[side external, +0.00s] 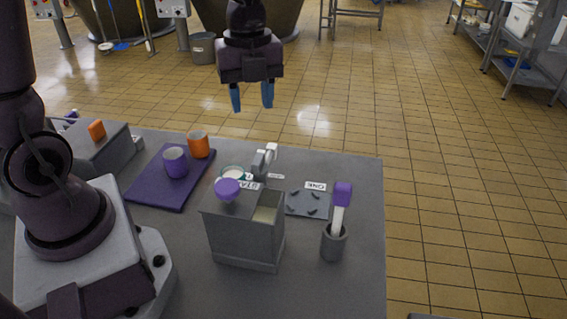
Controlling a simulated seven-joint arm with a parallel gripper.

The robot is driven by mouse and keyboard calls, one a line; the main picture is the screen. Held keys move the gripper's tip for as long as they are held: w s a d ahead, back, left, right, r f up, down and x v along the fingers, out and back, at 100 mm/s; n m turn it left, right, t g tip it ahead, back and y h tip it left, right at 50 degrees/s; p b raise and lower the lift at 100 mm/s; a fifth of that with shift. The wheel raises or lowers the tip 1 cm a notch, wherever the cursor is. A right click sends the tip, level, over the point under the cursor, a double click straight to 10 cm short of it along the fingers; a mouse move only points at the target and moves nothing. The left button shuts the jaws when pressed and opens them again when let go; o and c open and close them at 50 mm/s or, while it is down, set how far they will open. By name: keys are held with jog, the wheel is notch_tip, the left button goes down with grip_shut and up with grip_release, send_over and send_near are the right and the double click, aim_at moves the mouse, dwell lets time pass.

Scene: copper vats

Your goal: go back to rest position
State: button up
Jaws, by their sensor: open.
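My gripper (252,97) hangs above the far edge of the table, pointing down, with its two blue fingers apart and nothing between them. It is clear of everything on the table. Below it stand a grey box (243,243) with a purple knob (227,188) on top, a purple cup (175,162) and an orange cup (198,145).
A grey holder (334,243) with a purple-topped tool (342,195) stands at the right. A labelled grey plate (295,208) with small dark pieces lies beside it. An orange block (96,130) sits on a grey box at the left. The table's front right is bare.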

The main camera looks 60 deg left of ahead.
jog(key=s+r+n+t, duration=0.5)
jog(key=s+r+n, duration=0.3)
jog(key=n, duration=1.3)
jog(key=shift+s+t, duration=0.3)
jog(key=shift+s, duration=1.9)
jog(key=shift+d, duration=0.1)
